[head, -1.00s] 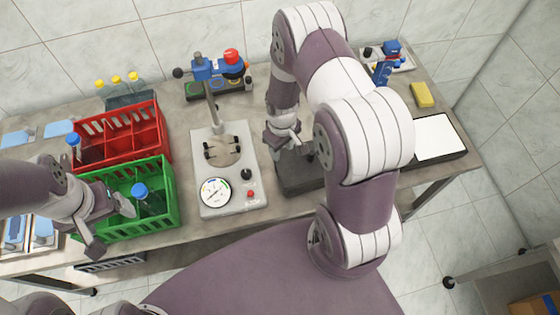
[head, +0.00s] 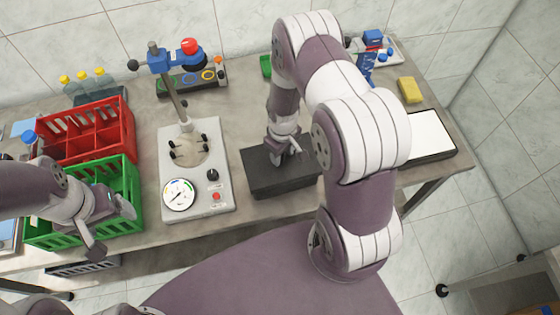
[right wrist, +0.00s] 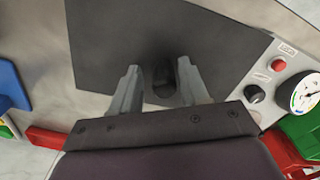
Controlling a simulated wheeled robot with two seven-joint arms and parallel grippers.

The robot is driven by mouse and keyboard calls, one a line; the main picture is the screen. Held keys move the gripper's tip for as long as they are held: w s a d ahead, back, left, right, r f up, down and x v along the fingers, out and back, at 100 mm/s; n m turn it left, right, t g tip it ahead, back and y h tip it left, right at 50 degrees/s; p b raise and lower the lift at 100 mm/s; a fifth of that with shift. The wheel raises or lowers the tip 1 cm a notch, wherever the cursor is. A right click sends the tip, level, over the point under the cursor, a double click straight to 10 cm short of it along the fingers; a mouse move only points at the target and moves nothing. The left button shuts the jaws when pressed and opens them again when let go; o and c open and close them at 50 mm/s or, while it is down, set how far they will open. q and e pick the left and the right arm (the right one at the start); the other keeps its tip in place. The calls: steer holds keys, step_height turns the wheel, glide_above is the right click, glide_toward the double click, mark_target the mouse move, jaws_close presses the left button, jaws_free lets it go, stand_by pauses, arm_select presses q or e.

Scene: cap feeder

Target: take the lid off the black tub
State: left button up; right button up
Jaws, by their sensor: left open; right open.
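The black tub (head: 288,188) stands on the bench right of the gauge machine. Its flat dark lid (right wrist: 115,35) fills the upper middle of the right wrist view, with a small dark knob (right wrist: 163,82) on it. My right gripper (head: 283,152) is over the tub's far part. In the right wrist view my right gripper (right wrist: 158,82) is open, with one finger on each side of the knob; I cannot tell whether they touch it. My left gripper (head: 112,225) is open and empty at the green crate (head: 137,190), away from the tub.
The gauge machine (head: 222,190) stands close left of the tub, with a tall post. A red crate (head: 125,130) is behind the green one. A white pad (head: 428,135) and a yellow sponge (head: 410,90) lie right of my right arm. Bench between machine and tub is narrow.

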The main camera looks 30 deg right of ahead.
steer(key=shift+a+r, duration=0.1)
steer(key=shift+a, duration=0.25)
jaws_close()
steer(key=shift+d, duration=0.15)
steer(key=shift+r, duration=0.25)
steer(key=shift+r+p, duration=0.95)
steer(key=shift+p, duration=0.05)
steer(key=shift+r+p, duration=2.05)
steer(key=shift+r, duration=0.35)
arm_select(q)
step_height(320, 180, up, 6)
steer(key=shift+a, duration=0.25)
arm_select(e)
steer(key=shift+f, duration=0.1)
